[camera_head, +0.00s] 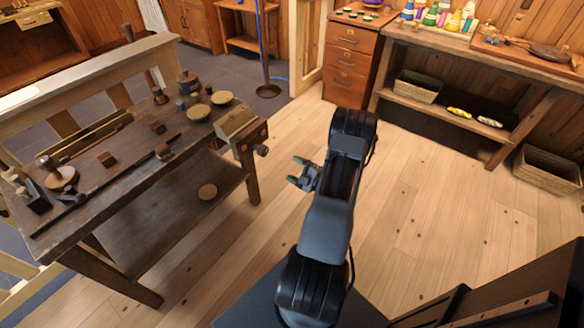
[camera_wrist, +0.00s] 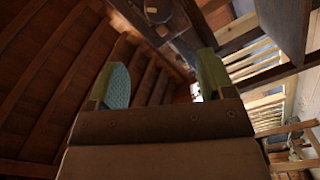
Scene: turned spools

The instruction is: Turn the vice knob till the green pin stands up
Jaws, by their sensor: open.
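A wooden vice (camera_head: 236,122) is fixed at the right end of the dark workbench (camera_head: 130,180). A small dark knob (camera_head: 262,151) sticks out from the front of the vice, low on its right side. I cannot make out a green pin or its position. My gripper (camera_head: 295,170) is in the air to the right of the knob, apart from it, with its fingers towards the bench. In the wrist view my gripper (camera_wrist: 163,78) has its two green-padded fingers spread, with nothing between them. I cannot identify the knob in that view.
Round wooden pieces (camera_head: 222,98), blocks and tools lie on the workbench. A lower shelf (camera_head: 170,215) runs beneath it. Bare floor (camera_head: 430,200) lies to the right of my arm. A side table (camera_head: 470,45) with coloured spools and a drawer cabinet (camera_head: 350,60) stand at the back.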

